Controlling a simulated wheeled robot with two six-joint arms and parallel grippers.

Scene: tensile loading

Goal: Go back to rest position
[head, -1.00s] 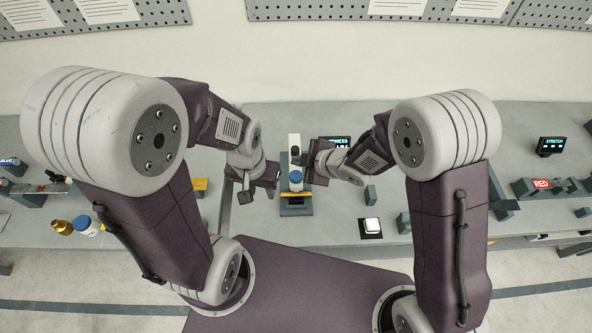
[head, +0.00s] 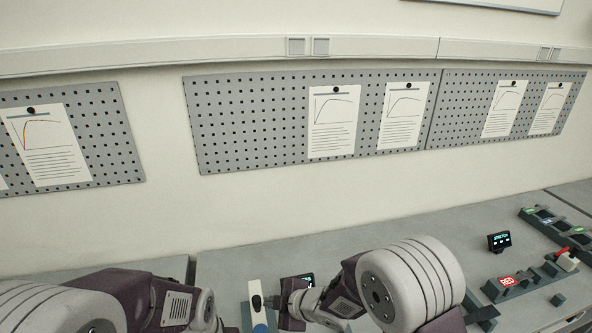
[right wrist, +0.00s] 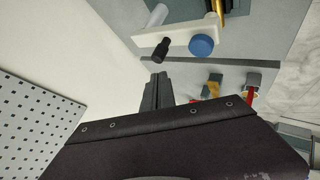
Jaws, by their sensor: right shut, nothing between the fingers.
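My right gripper (head: 287,312) is at the bottom of the head view, just right of a white upright stand (head: 257,303) with a black knob and a blue part. In the right wrist view its dark fingers (right wrist: 156,90) are together with nothing between them. The stand's white arm, black knob (right wrist: 162,48) and round blue cap (right wrist: 203,46) show beyond the fingertips, apart from them. My left arm comes in at the lower left of the head view. Its gripper (head: 228,328) is mostly cut off by the bottom edge, so its fingers cannot be made out.
A small display (head: 499,242) and a RED-labelled block (head: 507,282) stand on the grey bench (head: 400,235) at right. A tray of parts (head: 548,222) is farther right. Pegboards (head: 250,120) with pinned sheets hang on the wall behind. The air above the bench looks clear.

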